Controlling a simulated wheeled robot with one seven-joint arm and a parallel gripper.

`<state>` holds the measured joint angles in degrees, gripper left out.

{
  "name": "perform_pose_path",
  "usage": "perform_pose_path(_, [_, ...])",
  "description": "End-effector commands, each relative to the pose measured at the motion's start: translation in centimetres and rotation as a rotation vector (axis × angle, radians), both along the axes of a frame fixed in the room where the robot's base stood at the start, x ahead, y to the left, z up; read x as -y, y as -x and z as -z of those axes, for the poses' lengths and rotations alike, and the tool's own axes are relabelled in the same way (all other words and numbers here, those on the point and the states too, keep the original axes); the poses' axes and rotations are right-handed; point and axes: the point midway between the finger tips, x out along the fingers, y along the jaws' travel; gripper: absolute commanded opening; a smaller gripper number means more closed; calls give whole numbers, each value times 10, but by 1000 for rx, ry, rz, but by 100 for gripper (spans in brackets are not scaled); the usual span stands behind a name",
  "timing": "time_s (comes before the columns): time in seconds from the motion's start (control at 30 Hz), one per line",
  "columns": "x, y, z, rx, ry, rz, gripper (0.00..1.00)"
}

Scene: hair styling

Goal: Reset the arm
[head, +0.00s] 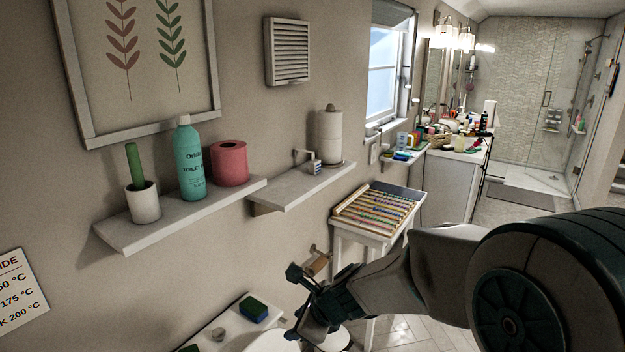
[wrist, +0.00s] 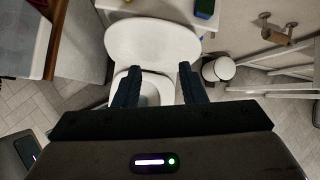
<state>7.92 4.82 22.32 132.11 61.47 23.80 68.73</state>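My gripper (wrist: 158,85) points down above the white toilet (wrist: 152,45) in the wrist view. Its two dark fingers are spread apart, with nothing between them but the toilet below. In the head view my arm reaches in from the right, and my gripper (head: 297,299) is low at the bottom centre, close to the wall side and in front of the small table. The toilet shows only in part at the bottom edge there.
Two wall shelves (head: 228,208) hold a teal bottle (head: 190,160), a red roll (head: 230,163) and a paper roll (head: 329,136). A small white table (head: 345,229) with colourful rods stands beside my arm. A paper holder (wrist: 278,38) and a bin (wrist: 218,69) are near the toilet.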

Motion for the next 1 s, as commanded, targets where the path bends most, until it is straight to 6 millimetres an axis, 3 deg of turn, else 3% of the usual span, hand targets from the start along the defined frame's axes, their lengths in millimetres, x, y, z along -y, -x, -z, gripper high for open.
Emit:
perform_pose_path(0.3, [69, 79, -30, 358, 533, -809, 37])
perform_pose_path(0.6, [149, 152, -41, 452, 939, -1466, 37])
perform_pose_path(0.8, [176, 173, -43, 439, 1039, -1662, 37])
perform_pose_path(1.0, [179, 175, -44, 434, 1050, -1687, 37])
